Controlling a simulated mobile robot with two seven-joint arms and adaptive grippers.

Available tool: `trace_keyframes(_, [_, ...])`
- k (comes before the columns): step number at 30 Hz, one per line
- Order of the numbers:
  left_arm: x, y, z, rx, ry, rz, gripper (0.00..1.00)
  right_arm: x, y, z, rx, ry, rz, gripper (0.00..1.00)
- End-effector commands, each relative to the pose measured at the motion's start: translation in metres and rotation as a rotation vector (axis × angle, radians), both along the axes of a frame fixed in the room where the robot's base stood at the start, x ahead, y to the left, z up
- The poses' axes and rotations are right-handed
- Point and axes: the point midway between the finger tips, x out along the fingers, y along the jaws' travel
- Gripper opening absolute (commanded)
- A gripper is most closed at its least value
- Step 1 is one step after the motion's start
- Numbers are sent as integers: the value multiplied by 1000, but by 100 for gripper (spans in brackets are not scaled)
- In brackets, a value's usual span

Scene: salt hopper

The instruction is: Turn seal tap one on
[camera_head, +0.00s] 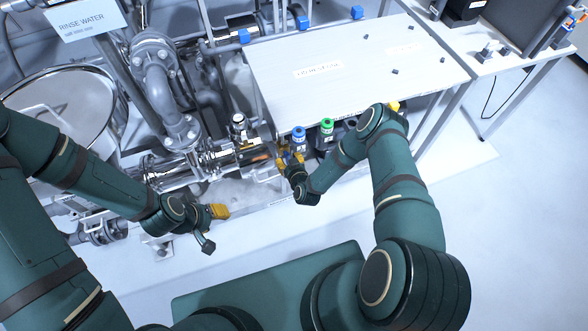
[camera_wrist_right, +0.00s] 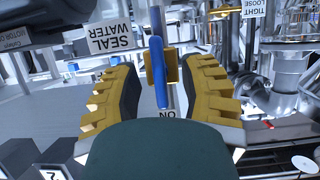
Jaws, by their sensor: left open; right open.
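A tap with a long blue lever (camera_wrist_right: 158,72) stands between the fingers of my right gripper (camera_wrist_right: 160,66) in the right wrist view. The fingers are apart, one on each side of the lever, with visible gaps. In the head view my right gripper (camera_head: 287,158) is at the pipework below the table edge and largely hides the tap. My left gripper (camera_head: 216,212) is open and empty above the pale floor. No tap number is readable.
A white-topped table (camera_head: 350,65) overhangs close to my right gripper. Blue (camera_head: 299,132) and green (camera_head: 327,126) capped items stand at its front edge. Metal pipes (camera_head: 160,90) and a round vessel (camera_head: 65,105) fill the left. Floor at the right (camera_head: 510,220) is clear.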

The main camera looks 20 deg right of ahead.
Motion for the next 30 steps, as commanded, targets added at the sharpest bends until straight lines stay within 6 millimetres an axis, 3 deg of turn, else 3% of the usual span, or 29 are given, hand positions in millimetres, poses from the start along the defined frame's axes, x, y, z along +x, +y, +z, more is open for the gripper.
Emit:
trace_keyframes(15, [0,0,0,0,0,0,47,-87,-2,35,0,4,2,41])
trace_keyframes(21, [0,0,0,0,0,0,47,-99,-3,40,-1,3,1,41])
trace_keyframes(30, [0,0,0,0,0,0,47,-100,-3,41,-1,3,1,41])
